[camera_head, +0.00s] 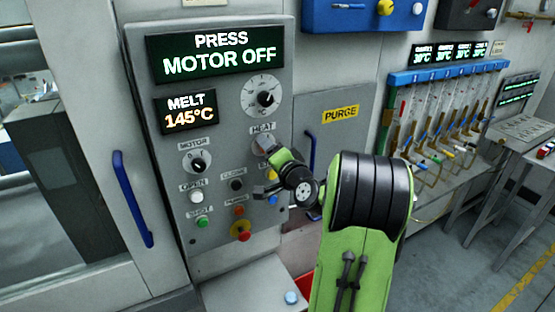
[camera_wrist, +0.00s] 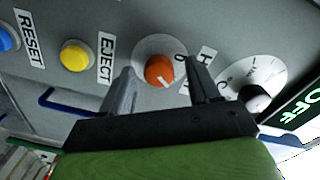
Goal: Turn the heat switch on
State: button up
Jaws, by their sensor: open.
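The heat switch is a round orange-red knob with a white pointer mark on a pale disc, seen in the wrist view (camera_wrist: 158,69). It sits below the HEAT label (camera_head: 262,128) on the grey control panel (camera_head: 215,95); in the head view the knob is mostly hidden by my gripper. My gripper (camera_head: 269,172) is in front of the panel at the switch. In the wrist view its two fingers (camera_wrist: 160,80) are apart, one on each side of the knob. I cannot tell whether they touch it. The right finger covers part of the HEAT label.
A dial (camera_head: 262,97) sits above the switch, and a black motor knob (camera_head: 196,162) to its left. The yellow EJECT button (camera_wrist: 77,56) and blue RESET button (camera_wrist: 8,38) are close by. Displays read MOTOR OFF (camera_head: 218,58) and MELT 145°C (camera_head: 187,112). A red stop button (camera_head: 242,235) is below.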

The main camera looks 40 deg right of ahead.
jog(key=b+v, duration=0.4)
jog(key=v, duration=1.1)
jog(key=shift+b, duration=0.4)
jog(key=shift+a, duration=0.1)
jog(key=w+a+f+n+g+y, duration=0.1)
jog(key=a+f+n+g+y, duration=0.4)
jog(key=a, duration=0.6)
jog(key=w+a+f+n+g+y, duration=0.1)
jog(key=a+f+n+g+y, duration=0.15)
jog(key=a+n, duration=0.55)
jog(key=s+a+f+n+g+h, duration=0.1)
jog(key=s+a+g, duration=0.1)
jog(key=s, duration=0.4)
jog(key=s+a+f+n+g+h, duration=0.1)
jog(key=s+a+f+g, duration=0.1)
jog(key=s+a, duration=0.2)
jog(key=s, duration=0.3)
jog(key=shift+s+a+f+n, duration=0.2)
jog(key=shift+s+a+n, duration=0.1)
jog(key=shift+n, duration=0.1)
